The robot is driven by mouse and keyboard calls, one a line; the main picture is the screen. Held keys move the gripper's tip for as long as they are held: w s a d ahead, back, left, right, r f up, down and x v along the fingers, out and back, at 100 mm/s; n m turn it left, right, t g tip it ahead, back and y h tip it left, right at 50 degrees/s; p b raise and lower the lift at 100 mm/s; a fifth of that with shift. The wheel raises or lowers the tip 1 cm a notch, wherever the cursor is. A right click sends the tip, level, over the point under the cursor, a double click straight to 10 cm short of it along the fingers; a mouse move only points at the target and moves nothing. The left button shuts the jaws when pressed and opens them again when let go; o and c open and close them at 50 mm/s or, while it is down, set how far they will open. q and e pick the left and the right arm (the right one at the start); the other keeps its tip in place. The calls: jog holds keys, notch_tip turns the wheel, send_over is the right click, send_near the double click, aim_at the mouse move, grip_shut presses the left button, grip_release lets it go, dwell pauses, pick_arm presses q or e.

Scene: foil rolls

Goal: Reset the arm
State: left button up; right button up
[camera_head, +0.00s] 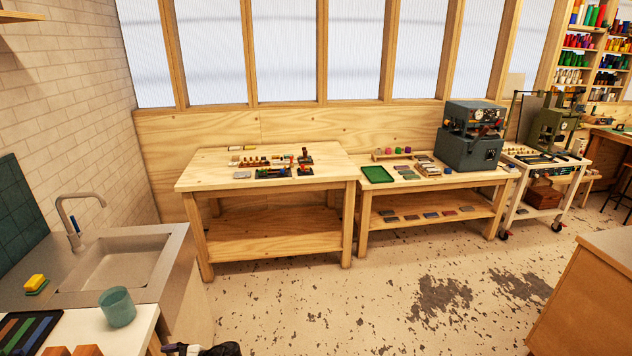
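A dark shape (205,350) at the bottom edge, left of centre, looks like part of my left arm or gripper. It is cut off by the frame, so its fingers cannot be made out. My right gripper is out of view. No object is visibly held. Colored rolls (588,15) stand on the shelves at the upper right.
A sink (120,262) and a counter with a teal cup (117,307) are at the left. A wooden table (215,178) with small items stands ahead. Beside it, a bench holds a green tray (377,174) and a grey machine (470,135). The middle floor is clear.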

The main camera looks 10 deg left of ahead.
pick_arm(q)
jog(key=w+d+r+n+t+h, duration=0.6)
jog(key=w+d+r+n+t, duration=0.2)
jog(key=w+d+r, duration=0.3)
jog(key=s+d+r+n+t+h, duration=0.1)
jog(key=s+d+r+t+h, duration=0.2)
jog(key=d+r+t+h, duration=0.35)
jog(key=s+d+h, duration=0.2)
jog(key=s+d, duration=0.2)
jog(key=s, duration=0.5)
jog(key=s+d+h, duration=0.1)
jog(key=s+d, duration=0.2)
jog(key=s, duration=0.6)
jog(key=s+f+g, duration=0.3)
jog(key=s+f, duration=0.6)
jog(key=s, duration=0.3)
jog(key=s+f+g, duration=0.3)
jog(key=s+f, duration=0.5)
jog(key=s, duration=0.4)
notch_tip(320, 180, up, 23)
jog(key=p, duration=2.3)
jog(key=shift+a+f, duration=0.2)
jog(key=shift+f+h, duration=0.1)
jog(key=shift+h, duration=0.15)
